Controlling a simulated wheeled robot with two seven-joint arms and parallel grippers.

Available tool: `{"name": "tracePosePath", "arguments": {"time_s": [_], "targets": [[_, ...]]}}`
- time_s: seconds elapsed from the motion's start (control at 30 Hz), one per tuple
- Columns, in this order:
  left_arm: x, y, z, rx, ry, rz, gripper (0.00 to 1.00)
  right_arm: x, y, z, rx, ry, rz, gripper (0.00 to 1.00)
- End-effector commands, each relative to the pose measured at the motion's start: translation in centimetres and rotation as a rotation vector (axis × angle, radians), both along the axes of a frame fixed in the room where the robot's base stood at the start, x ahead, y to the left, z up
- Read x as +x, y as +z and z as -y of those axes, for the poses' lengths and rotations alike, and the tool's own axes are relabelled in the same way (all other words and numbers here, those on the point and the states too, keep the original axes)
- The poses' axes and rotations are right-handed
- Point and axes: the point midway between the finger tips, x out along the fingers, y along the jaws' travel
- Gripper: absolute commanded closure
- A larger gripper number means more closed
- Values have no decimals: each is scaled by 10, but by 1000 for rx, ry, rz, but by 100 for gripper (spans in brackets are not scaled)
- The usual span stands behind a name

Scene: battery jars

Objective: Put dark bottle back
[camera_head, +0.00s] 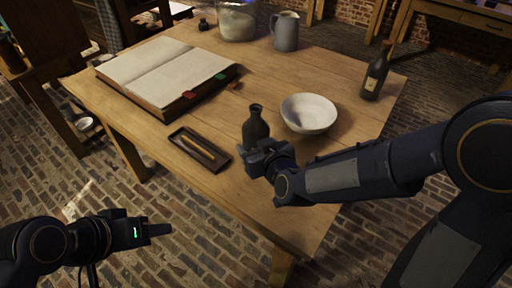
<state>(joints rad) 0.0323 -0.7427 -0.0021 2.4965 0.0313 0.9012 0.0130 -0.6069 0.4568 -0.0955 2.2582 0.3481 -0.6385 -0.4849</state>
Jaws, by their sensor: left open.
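A dark, narrow-necked bottle (255,126) stands upright near the table's front edge, left of the white bowl. My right gripper (256,153) is at its lower front, hiding the base; I cannot tell whether the jaws are closed on it. A second dark bottle (376,74), with a pale label, stands upright at the table's right edge, apart from both grippers. My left gripper (158,230) is at lower left, beyond the table's front edge over the brick floor. It is open and empty.
The wooden table (225,185) also holds a white bowl (308,113), a dark tray with a yellowish stick (199,148), an open book (165,72), a grey jug (286,31) and a glass jar (237,20). The table centre behind the dark bottle is clear.

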Motion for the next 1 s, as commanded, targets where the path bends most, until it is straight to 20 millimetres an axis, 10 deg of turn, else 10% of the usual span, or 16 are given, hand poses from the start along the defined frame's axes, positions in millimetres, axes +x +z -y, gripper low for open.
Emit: {"name": "tracePosePath", "arguments": {"time_s": [0.27,0.3,0.47,1.0], "targets": [[0,-4,0,0,0,0,53,0,-2,0,2,-1,3,75],[0,-3,0,0,0,0,53,0,-2,0,1,-1,1,38],[0,-2,0,0,0,0,53,0,-2,0,0,-1,0,19],[0,9,0,0,0,0,53,-27,17,12,3,-1,1,19]]}}
